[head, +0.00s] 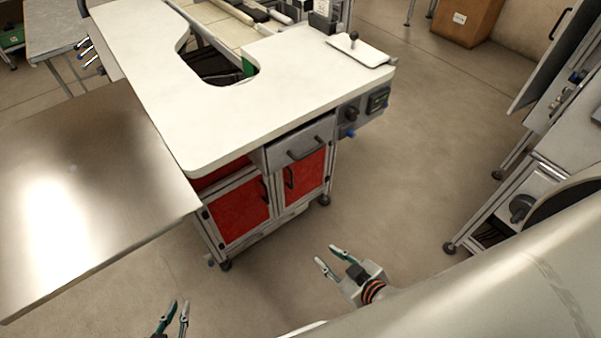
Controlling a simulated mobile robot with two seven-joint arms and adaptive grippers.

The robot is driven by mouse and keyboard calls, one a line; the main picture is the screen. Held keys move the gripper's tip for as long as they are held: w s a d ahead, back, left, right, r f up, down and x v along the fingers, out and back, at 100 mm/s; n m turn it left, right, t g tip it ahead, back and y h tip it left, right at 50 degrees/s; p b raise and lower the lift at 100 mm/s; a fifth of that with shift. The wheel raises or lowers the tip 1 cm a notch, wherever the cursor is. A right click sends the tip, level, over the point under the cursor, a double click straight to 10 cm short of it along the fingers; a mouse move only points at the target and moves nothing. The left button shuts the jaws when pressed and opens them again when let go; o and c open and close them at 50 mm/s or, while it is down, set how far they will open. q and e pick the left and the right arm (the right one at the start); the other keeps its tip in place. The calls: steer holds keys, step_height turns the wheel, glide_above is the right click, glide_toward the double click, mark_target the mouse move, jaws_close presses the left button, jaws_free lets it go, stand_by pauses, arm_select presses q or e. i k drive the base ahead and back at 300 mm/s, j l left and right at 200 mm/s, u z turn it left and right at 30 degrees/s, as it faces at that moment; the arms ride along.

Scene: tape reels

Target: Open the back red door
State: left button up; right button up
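A cabinet under a white worktop (140,40) has two red doors facing me, the left red door (238,212) and the right red door (309,174). Both look shut. Each has a dark upright handle near the middle seam, the left handle (265,191) and the right handle (290,177). I cannot tell which one the task calls the back door. My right gripper (330,258) is open and empty over the floor, in front of the doors and apart from them. My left gripper (178,303) is open and empty at the bottom edge, farther from the doors.
A grey drawer (300,146) with a handle sits above the right door. A metal table (80,190) juts out left of the cabinet. Grey equipment (520,205) stands at the right. The floor (290,235) before the doors is clear.

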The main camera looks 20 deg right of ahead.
mark_target(298, 180)
steer(key=i+l, duration=0.1)
steer(key=l, duration=0.65)
steer(key=i+l, duration=0.1)
steer(key=l, duration=0.65)
steer(key=i+l, duration=0.1)
steer(key=l, duration=0.6)
